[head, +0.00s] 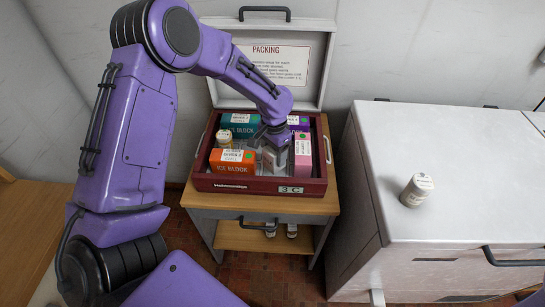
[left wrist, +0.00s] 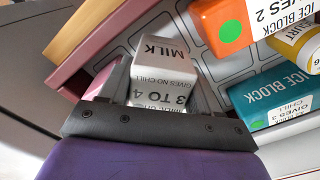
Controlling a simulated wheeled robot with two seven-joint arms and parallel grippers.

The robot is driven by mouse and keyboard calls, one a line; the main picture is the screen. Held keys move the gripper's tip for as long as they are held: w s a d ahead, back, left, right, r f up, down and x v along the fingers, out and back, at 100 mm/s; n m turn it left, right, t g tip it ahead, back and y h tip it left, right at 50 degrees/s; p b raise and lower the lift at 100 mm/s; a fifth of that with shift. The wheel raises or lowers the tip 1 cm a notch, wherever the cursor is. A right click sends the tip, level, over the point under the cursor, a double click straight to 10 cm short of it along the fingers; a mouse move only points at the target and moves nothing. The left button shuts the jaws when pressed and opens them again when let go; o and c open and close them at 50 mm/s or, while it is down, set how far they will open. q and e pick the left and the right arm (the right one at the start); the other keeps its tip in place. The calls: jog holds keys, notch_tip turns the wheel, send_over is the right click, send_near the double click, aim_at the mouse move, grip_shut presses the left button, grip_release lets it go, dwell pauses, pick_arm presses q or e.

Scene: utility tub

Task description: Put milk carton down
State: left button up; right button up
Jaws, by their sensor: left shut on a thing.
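The white milk carton (left wrist: 163,58), with black print, is between the fingers of my left gripper (left wrist: 150,85) in the left wrist view. My left gripper (head: 273,152) is shut on it. In the head view my left arm reaches over the dark red cooler box (head: 255,185), and the gripper is inside its opening. The gripper and wrist hide much of the carton there. I cannot tell whether the carton touches the box floor. My right gripper is not in view.
The box holds an orange ice block (head: 233,161), a teal ice block (head: 238,121), a yogurt tub (head: 224,138), a pink carton (head: 303,165) and a purple one (head: 297,120). Its lid (head: 312,50) is open. A white tub (head: 416,190) stands on the chest (head: 465,150).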

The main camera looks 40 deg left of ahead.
pick_arm(q)
jog(key=f, duration=0.3)
jog(key=shift+w+f, duration=0.3)
jog(key=shift+w, duration=0.1)
jog(key=shift+s+f, duration=0.1)
jog(key=shift+s, duration=0.3)
jog(key=shift+w, duration=0.1)
jog(key=o, duration=1.6)
jog(key=shift+f, duration=0.1)
notch_tip(320, 180, up, 12)
jog(key=shift+r+b, duration=0.2)
jog(key=shift+b, duration=0.1)
